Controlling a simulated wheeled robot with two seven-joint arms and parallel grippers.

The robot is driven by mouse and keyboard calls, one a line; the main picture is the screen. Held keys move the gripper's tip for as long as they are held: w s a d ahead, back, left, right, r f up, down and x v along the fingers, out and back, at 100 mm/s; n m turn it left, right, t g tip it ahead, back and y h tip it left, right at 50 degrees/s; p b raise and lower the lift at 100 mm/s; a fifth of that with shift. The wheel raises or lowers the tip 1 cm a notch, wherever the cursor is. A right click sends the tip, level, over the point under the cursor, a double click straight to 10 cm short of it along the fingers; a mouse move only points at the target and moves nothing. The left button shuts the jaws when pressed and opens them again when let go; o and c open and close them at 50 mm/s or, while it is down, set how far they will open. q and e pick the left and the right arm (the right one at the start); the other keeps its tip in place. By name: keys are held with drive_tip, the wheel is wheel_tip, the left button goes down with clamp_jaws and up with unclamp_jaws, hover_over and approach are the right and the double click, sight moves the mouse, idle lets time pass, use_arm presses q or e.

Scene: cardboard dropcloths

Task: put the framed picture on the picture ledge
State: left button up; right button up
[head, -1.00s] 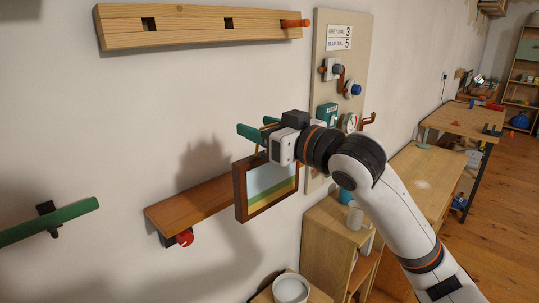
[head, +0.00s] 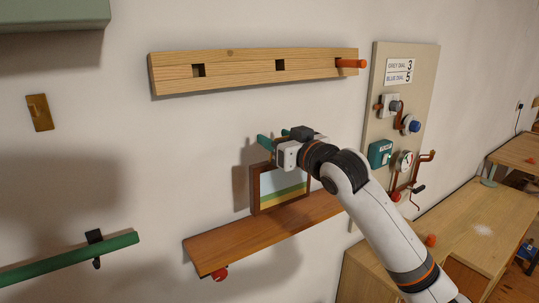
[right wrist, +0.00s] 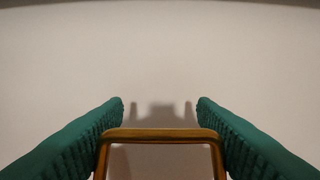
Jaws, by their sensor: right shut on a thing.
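The framed picture (head: 284,187) has a dark brown frame and a landscape of pale blue, green and yellow bands. My right gripper (head: 274,139) is shut on its top part and holds it upright. In the right wrist view, a brown loop-like piece of it (right wrist: 160,134) sits between the two green fingers (right wrist: 160,112). The picture ledge (head: 235,247) is a reddish-brown wooden shelf on the wall. The picture is over the ledge's right half, near the wall; I cannot tell whether its lower edge touches the ledge. My left gripper is out of view.
A wooden rail (head: 235,70) with an orange peg (head: 350,63) is above. A dial panel (head: 407,95) with knobs and cranks is at right. A green bar (head: 50,264) is at lower left. The ledge's left part is bare.

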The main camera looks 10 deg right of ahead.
drive_tip(key=p+x, duration=0.1)
drive_tip(key=x, duration=0.2)
drive_tip(key=shift+w+a+r, duration=0.2)
drive_tip(key=shift+w, duration=0.1)
drive_tip(key=f+p, duration=0.1)
drive_tip(key=f, duration=0.2)
drive_tip(key=f+p, duration=0.1)
drive_tip(key=f, duration=0.2)
drive_tip(key=shift+s+d+f, duration=0.1)
drive_tip(key=shift+s+f, duration=0.1)
drive_tip(key=shift+f, duration=0.05)
drive_tip(key=shift+w+f+p, duration=0.15)
drive_tip(key=shift+f+p, duration=0.05)
drive_tip(key=shift+p, duration=0.2)
drive_tip(key=shift+f, duration=0.2)
drive_tip(key=shift+f, duration=0.1)
